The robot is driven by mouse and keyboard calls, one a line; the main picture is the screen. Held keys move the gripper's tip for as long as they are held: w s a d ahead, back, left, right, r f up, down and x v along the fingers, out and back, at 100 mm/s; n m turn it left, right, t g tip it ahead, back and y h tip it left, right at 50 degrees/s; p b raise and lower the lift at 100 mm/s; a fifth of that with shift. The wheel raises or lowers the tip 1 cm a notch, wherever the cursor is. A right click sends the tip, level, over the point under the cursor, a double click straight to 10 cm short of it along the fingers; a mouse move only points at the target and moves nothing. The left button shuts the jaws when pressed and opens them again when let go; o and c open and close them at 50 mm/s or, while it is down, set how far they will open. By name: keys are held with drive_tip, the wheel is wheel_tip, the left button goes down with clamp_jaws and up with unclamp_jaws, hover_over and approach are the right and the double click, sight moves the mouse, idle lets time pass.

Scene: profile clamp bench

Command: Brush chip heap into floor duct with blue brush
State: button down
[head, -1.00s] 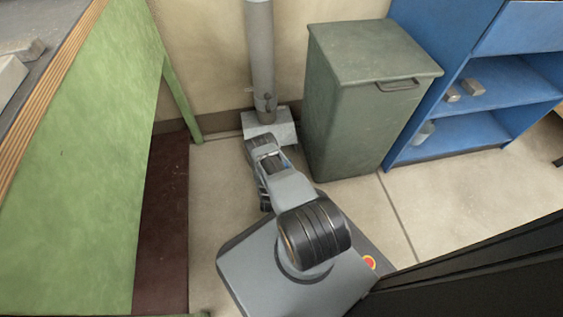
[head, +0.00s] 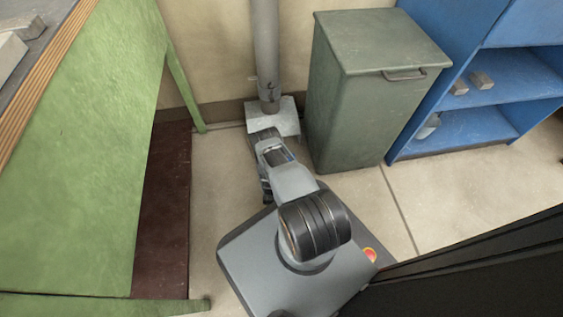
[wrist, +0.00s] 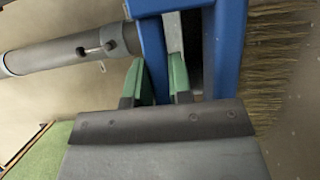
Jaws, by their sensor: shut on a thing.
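The floor duct is a grey pipe (head: 265,50) running down the wall to a pale metal inlet box (head: 284,116) on the floor. The pipe also shows in the wrist view (wrist: 75,50). My gripper (wrist: 160,78), with green fingertips, is shut on the blue brush (wrist: 228,45). The brush's blue body lies across the fingertips, and its tan bristles (wrist: 272,60) are at the right, over the floor. In the head view my arm hides the gripper and brush, just in front of the inlet box. I see no chip heap in either view.
A lidded grey-green bin (head: 362,115) stands right of the duct, beside a blue shelf (head: 460,130) with small metal blocks. A green bench (head: 85,150) is at the left, with a dark red-brown floor strip (head: 163,215) beside it. Bare floor (head: 470,195) lies at right.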

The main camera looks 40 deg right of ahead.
drive_tip(key=shift+f, duration=0.55)
drive_tip(key=shift+w+d, duration=0.35)
drive_tip(key=shift+w, duration=0.4)
drive_tip(key=shift+w+d, duration=0.4)
drive_tip(key=shift+w, duration=0.35)
drive_tip(key=shift+w+d, duration=0.35)
drive_tip(key=shift+w, duration=0.4)
drive_tip(key=shift+w+d, duration=0.35)
drive_tip(key=shift+w, duration=0.35)
drive_tip(key=shift+w+d, duration=0.4)
drive_tip(key=shift+w, duration=0.35)
drive_tip(key=shift+w+d, duration=0.35)
drive_tip(key=shift+w, duration=0.35)
drive_tip(key=shift+w, duration=0.1)
drive_tip(key=shift+r, duration=0.1)
drive_tip(key=shift+r+p, duration=2.4)
drive_tip(key=shift+r, duration=0.55)
